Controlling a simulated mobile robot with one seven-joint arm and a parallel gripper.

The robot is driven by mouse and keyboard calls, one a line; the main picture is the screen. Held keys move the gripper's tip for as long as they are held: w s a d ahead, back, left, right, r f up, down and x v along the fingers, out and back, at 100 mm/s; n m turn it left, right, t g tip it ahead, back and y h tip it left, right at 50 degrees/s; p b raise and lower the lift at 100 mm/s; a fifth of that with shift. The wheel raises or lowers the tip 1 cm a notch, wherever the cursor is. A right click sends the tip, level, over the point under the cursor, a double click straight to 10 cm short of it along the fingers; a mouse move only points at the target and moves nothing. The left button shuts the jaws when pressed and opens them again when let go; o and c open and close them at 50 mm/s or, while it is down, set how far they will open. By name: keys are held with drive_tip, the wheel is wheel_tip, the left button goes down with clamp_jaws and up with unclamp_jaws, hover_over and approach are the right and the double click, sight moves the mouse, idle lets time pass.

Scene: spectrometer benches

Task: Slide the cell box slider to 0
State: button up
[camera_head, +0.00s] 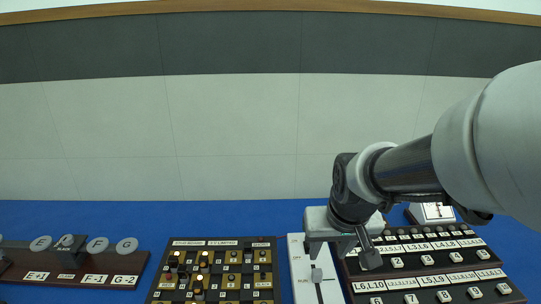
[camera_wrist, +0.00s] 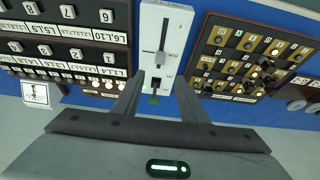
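The cell box (camera_head: 299,268) is a narrow white panel between two dark boards. The scale marks are too small to read. My gripper (camera_wrist: 158,80) is open and empty, its fingers on either side of the panel's lower part, with the knob just beyond the tips. In the head view my gripper (camera_head: 341,256) hangs over the far right of the box.
A board with brass squares and dark plugs (camera_head: 210,275) lies left of the box. A dark board with labelled white keys (camera_head: 440,270) lies close on the right. A stand with round discs (camera_head: 70,262) is at far left. A white-faced meter (camera_head: 436,212) stands behind right.

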sight(318, 273)
drive_tip(key=b+x, duration=0.2)
drive_tip(key=x, duration=1.2)
drive_tip(key=shift+f, duration=0.2)
clamp_jaws()
